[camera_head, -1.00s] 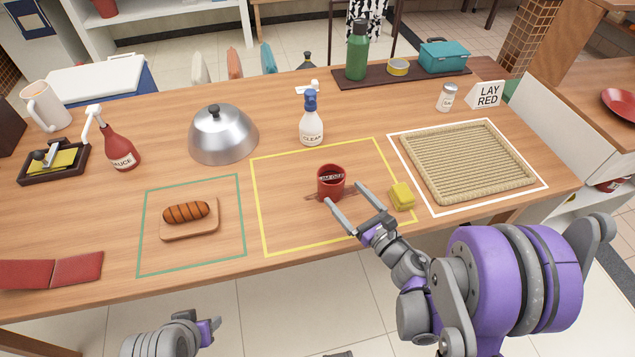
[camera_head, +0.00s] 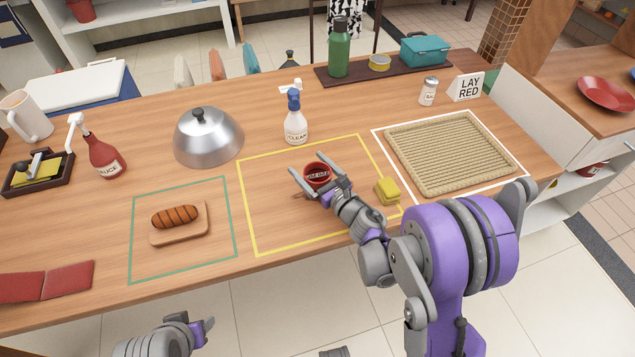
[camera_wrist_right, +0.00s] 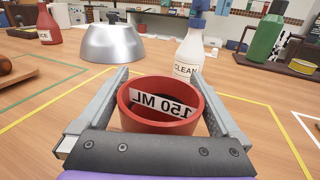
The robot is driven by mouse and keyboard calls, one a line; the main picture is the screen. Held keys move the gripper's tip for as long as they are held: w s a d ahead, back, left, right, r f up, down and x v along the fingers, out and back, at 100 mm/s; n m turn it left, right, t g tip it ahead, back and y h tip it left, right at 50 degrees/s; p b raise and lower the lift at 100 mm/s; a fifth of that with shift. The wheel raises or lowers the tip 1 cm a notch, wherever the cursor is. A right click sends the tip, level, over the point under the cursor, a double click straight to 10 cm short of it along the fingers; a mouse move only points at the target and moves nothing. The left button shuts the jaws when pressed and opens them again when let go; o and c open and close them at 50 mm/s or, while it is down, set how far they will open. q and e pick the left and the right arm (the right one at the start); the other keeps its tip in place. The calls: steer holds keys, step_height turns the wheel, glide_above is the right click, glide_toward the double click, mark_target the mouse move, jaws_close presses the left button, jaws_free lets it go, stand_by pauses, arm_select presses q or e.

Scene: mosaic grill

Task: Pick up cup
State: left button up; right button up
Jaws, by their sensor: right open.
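The red cup (camera_head: 317,173) stands upright inside the yellow outlined area of the wooden table. In the right wrist view the cup (camera_wrist_right: 160,88) sits between my two fingers, with a white "150 ML" label inside. My right gripper (camera_head: 309,165) is open, with one finger on each side of the cup. In the right wrist view the gripper (camera_wrist_right: 160,82) shows a small gap to the cup on at least the right side. The cup's lower part is hidden by the gripper. My left gripper (camera_head: 207,326) is low in front of the table; its fingers are not clearly shown.
A yellow sponge (camera_head: 387,190) lies right of my right gripper. A spray bottle (camera_head: 295,123) stands behind the cup. A metal dome (camera_head: 208,138) and a sausage on a board (camera_head: 180,222) are left. A woven tray (camera_head: 450,150) is right. The table around the yellow outline's front is clear.

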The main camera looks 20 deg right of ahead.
steer(key=c, duration=1.2)
